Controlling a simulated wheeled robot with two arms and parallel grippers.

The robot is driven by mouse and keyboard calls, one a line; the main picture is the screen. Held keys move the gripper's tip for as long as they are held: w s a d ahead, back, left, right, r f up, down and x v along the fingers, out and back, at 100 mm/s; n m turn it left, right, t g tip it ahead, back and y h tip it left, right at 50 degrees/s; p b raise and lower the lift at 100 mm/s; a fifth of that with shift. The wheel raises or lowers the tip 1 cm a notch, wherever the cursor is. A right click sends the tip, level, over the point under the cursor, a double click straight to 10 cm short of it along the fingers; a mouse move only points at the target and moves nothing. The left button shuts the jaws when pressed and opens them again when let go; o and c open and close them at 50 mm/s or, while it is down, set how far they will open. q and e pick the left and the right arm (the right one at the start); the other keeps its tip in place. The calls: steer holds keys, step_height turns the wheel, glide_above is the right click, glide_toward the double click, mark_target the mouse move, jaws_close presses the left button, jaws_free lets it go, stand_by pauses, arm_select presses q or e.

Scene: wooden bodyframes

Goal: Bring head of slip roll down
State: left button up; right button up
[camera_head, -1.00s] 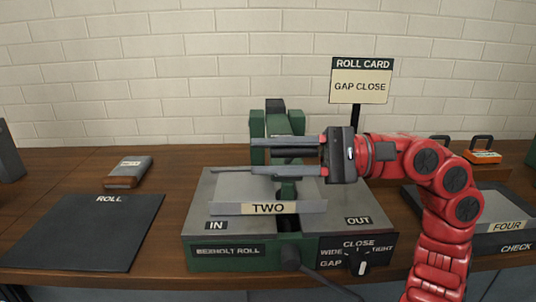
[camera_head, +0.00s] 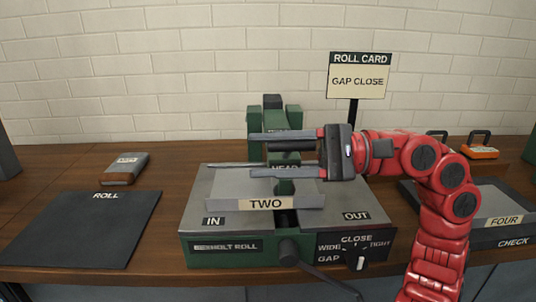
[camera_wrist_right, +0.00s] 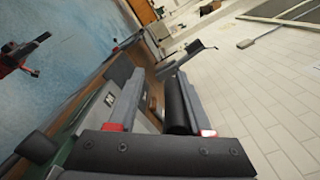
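The slip roll is a grey and green machine (camera_head: 220,247) on the bench, with its upright green head (camera_head: 254,120) at the back. HEAD lettering shows partly behind my right gripper. My right gripper (camera_head: 262,153) reaches in from the right with its fingers pointing left across the head. A dark round bar (camera_head: 291,146) lies between the fingers, close under the upper one; it also shows in the right wrist view (camera_wrist_right: 177,106), beside one finger with a gap to the other. The fingers are apart. A grey block marked TWO (camera_head: 312,197) lies on the machine bed.
The gap knob (camera_head: 360,263) is on the front panel, near CLOSE. A roll card sign (camera_head: 359,82) reads GAP CLOSE. A block marked FOUR (camera_head: 505,203) is on the right.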

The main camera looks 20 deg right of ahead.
steer(key=p+v, duration=0.1)
steer(key=v, duration=1.6)
steer(key=shift+d, duration=0.2)
